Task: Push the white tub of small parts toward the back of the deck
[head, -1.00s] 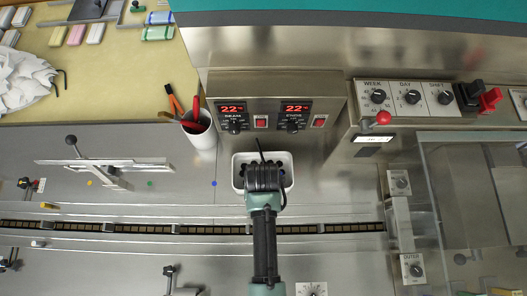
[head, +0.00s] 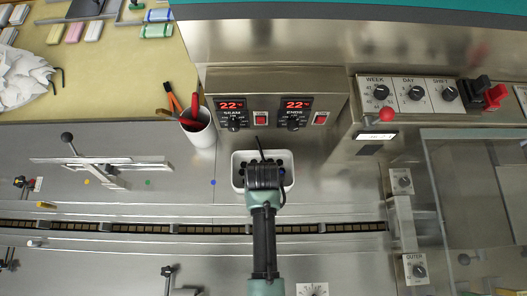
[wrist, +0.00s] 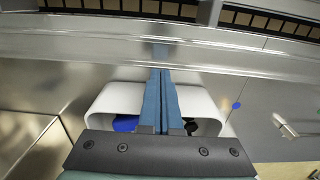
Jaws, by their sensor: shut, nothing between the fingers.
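The white tub (head: 237,172) stands on the metal deck in front of the control panel, in the middle of the head view. It holds dark small parts, and a blue one shows in it. My gripper (head: 264,178) is over the tub and covers its middle. In the wrist view, my gripper's blue fingers (wrist: 161,75) are together and empty, extending across the tub (wrist: 105,100), whose rim shows on both sides. Whether the fingertips touch the tub wall is hidden in the head view and unclear in the wrist view.
A white cup of pens (head: 202,135) stands at the tub's back left. The control panel (head: 265,85) rises behind the tub. A chain conveyor (head: 120,227) runs in front. A clear guard (head: 465,190) is to the right. Bare deck lies left of the tub.

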